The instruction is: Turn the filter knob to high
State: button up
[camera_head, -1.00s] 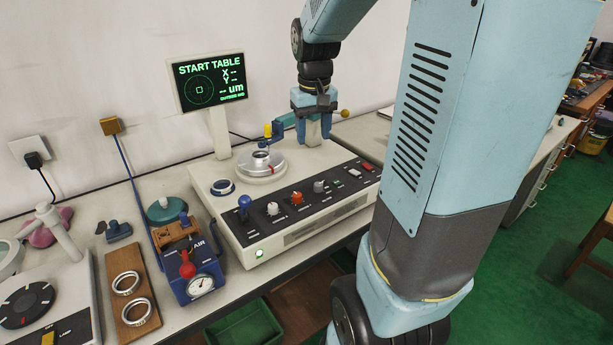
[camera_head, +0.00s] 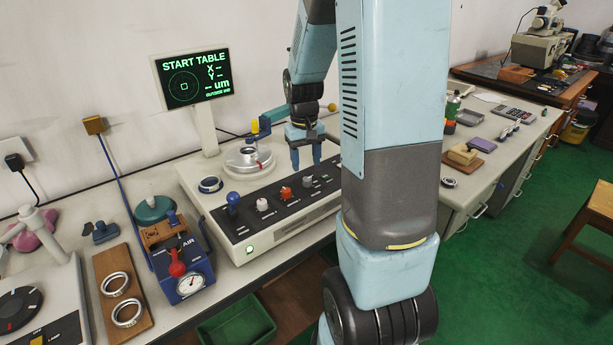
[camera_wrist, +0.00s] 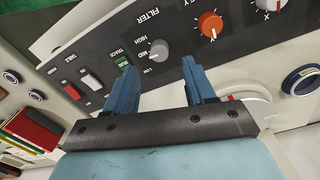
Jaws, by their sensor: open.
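The filter knob (camera_wrist: 159,50) is a small grey knob on the dark control panel (camera_wrist: 215,75), with the labels LOW, MID and HIGH beside it. I cannot tell for sure which label it points to. In the head view the knob (camera_head: 307,181) is the grey one right of the orange knob. My gripper (camera_wrist: 159,68) is open and empty, its two blue fingers on either side of the knob in the wrist view. In the head view my gripper (camera_head: 307,166) hangs just above the panel's knob row. I see no contact with the knob.
The orange Y knob (camera_wrist: 210,25) is close to one finger, and the green TRACE button (camera_wrist: 122,60) is close to the other. A blue-topped lever (camera_head: 233,200) stands at the panel's left. The ring table (camera_head: 248,160) is behind. The screen (camera_head: 196,80) reads START TABLE.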

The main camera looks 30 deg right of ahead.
aim_at(307, 178)
notch_tip(307, 178, down, 6)
jog(key=shift+d+r, duration=0.1)
jog(key=shift+r, duration=0.05)
jog(key=shift+c, duration=0.4)
grip_shut()
